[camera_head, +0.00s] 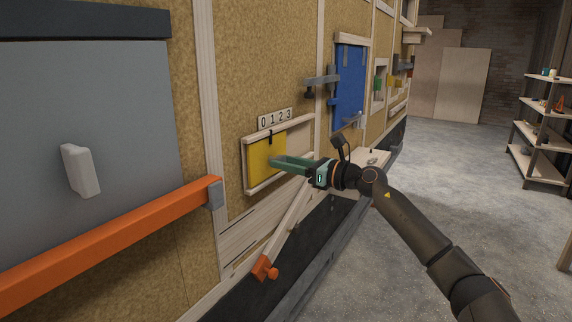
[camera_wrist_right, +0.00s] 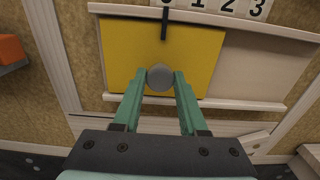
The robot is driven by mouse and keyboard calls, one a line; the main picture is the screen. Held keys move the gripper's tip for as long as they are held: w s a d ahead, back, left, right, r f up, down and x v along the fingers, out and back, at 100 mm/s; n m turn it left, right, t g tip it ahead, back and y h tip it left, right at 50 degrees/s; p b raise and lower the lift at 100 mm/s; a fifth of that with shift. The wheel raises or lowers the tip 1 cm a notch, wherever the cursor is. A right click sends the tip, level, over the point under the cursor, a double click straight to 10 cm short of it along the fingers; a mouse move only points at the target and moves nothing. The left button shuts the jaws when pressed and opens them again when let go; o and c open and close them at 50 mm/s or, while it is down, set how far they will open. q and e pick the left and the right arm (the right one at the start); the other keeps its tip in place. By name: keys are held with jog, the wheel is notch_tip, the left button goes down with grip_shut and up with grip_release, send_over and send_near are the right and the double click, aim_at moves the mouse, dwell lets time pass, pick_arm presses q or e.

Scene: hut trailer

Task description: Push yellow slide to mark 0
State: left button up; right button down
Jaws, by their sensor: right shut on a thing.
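The yellow slide (camera_head: 262,162) is a flat panel at the left end of a wooden track (camera_head: 298,142). It fills much of the right wrist view (camera_wrist_right: 125,60). A round grey knob (camera_wrist_right: 160,77) sits on its face. A black pointer (camera_wrist_right: 165,24) on its top edge stands under the digit 0 of the number strip (camera_head: 275,119). My right gripper (camera_head: 277,163) has its green fingers shut on the knob, one on each side. The bare part of the track lies to the right of the slide. My left gripper is not in view.
A grey panel with a white handle (camera_head: 80,170) and an orange bar (camera_head: 120,238) are at the left. A blue door (camera_head: 349,88) is farther along the wall. An orange-ended wooden lever (camera_head: 266,268) is below the track. The floor at right is open, with shelves (camera_head: 545,125) beyond.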

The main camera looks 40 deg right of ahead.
jog(key=shift+c, duration=2.3)
grip_release()
jog(key=shift+a, duration=0.3)
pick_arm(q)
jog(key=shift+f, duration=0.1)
pick_arm(e)
jog(key=shift+s+d+f, duration=0.1)
jog(key=shift+s+d, duration=0.05)
jog(key=shift+s, duration=0.05)
pick_arm(q)
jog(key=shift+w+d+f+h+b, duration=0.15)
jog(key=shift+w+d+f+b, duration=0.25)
jog(key=shift+b, duration=0.6)
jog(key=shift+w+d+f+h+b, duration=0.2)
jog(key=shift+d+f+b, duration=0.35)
jog(key=shift+b, duration=0.45)
pick_arm(e)
jog(key=v, duration=1.2)
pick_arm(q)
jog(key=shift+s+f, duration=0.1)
pick_arm(e)
jog(key=shift+s, duration=0.1)
